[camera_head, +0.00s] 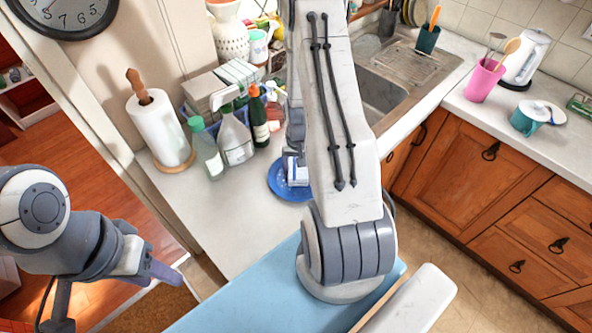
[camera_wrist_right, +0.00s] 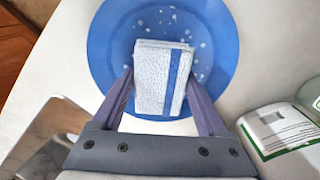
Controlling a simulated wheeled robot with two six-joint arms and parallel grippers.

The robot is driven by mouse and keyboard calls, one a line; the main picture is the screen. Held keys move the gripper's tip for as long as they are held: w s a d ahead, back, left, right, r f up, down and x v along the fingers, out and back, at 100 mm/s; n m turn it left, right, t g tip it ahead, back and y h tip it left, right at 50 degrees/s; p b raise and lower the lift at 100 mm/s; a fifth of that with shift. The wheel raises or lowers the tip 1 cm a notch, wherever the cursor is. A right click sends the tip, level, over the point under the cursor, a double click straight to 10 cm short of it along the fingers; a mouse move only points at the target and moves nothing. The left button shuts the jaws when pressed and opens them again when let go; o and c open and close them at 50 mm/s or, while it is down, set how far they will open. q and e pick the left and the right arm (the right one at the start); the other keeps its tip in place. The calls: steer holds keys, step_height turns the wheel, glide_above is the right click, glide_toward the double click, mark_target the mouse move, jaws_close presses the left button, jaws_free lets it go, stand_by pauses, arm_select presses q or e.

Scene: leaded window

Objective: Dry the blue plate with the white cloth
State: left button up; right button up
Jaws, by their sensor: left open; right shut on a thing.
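The blue plate (camera_head: 281,184) lies on the white counter, partly hidden behind my right arm in the head view. In the right wrist view the plate (camera_wrist_right: 113,47) has several white droplet-like spots on it. The white cloth (camera_wrist_right: 155,75), folded and with a blue stripe, is between the fingers of my right gripper (camera_wrist_right: 160,92), over the plate. The cloth also shows in the head view (camera_head: 296,172). I cannot tell whether it touches the plate. My left gripper (camera_head: 165,275) is open and empty, at the lower left, away from the counter.
A paper towel roll (camera_head: 160,127), a clear bottle (camera_head: 207,150), a spray bottle (camera_head: 235,138) and a dark green bottle (camera_head: 258,116) stand left of the plate. The sink (camera_head: 380,92) is behind to the right. The counter's front left part is clear.

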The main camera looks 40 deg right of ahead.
steer(key=shift+d, duration=0.25)
steer(key=shift+a+f, duration=0.1)
steer(key=shift+a, duration=0.4)
steer(key=shift+w, duration=0.55)
steer(key=shift+s, duration=1.15)
steer(key=shift+w, duration=0.6)
steer(key=shift+s+a, duration=0.1)
steer(key=shift+a, duration=0.4)
steer(key=shift+d, duration=1.1)
steer(key=shift+a, duration=1.1)
steer(key=shift+d, duration=1.1)
steer(key=shift+a, duration=0.55)
